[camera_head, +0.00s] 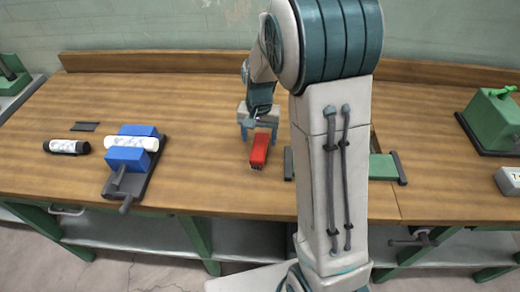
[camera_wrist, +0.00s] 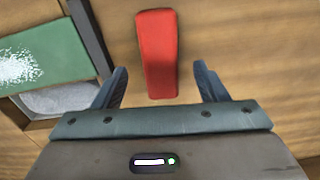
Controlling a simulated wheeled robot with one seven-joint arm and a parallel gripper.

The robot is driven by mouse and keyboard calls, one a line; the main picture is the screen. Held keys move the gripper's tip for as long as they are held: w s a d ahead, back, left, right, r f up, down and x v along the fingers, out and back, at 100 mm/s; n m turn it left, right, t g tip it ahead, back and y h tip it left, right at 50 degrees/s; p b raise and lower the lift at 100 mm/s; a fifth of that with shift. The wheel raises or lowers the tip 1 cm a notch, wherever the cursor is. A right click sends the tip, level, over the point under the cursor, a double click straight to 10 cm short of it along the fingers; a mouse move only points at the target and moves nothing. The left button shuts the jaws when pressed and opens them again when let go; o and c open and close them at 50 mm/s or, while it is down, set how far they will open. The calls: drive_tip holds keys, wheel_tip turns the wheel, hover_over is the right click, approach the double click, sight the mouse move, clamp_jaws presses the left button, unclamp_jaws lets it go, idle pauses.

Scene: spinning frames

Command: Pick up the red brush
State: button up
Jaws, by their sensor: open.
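The red brush (camera_head: 260,150) lies on the wooden workbench, just left of my arm's upright link in the head view. In the wrist view the red brush (camera_wrist: 158,52) lies lengthwise, with its near end reaching between the fingertips. My gripper (camera_head: 260,130) is over the brush in the head view. In the wrist view my gripper (camera_wrist: 160,85) is open, with one blue-grey finger on each side of the brush and a gap on both sides. I cannot tell the exact height of the fingers above the bench.
A blue vise (camera_head: 128,158) holding a white roll stands at the left, with a black-and-white cylinder (camera_head: 66,147) beside it. A green-topped item (camera_head: 382,167) is partly hidden behind my arm; its green surface (camera_wrist: 40,55) shows left of the brush. A green machine (camera_head: 492,118) stands far right.

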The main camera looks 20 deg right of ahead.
sight(259, 146)
drive_tip(key=shift+f+p, duration=0.55)
drive_tip(key=shift+f, duration=1.95)
drive_tip(key=c, duration=1.1)
